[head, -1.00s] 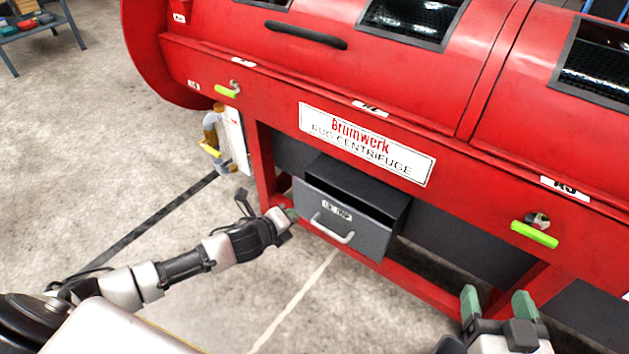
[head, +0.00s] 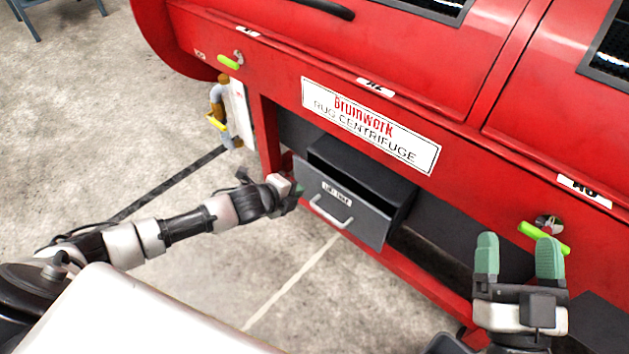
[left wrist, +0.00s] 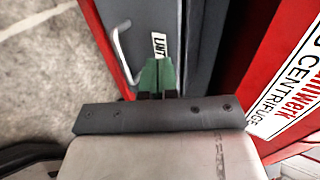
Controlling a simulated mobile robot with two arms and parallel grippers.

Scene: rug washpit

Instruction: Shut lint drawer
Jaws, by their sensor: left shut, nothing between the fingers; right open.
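The lint drawer (head: 345,213) is a dark grey box with a pale handle (head: 331,213) and a small label, standing partly out of the red rug centrifuge. Its front also shows in the left wrist view (left wrist: 197,45). My left gripper (head: 297,189) is shut and empty at the left side of the drawer front. In the left wrist view its green fingertips (left wrist: 157,72) are together over the drawer front, beside the label; I cannot tell whether they touch it. My right gripper (head: 520,256) is open and empty, to the right of the drawer.
The red centrifuge (head: 250,65) fills the upper right, with its sign (head: 370,125) above the drawer. Lime-green levers (head: 543,237) stick out of its front. A brown and yellow valve (head: 220,110) hangs left of the drawer. Concrete floor at the left is open.

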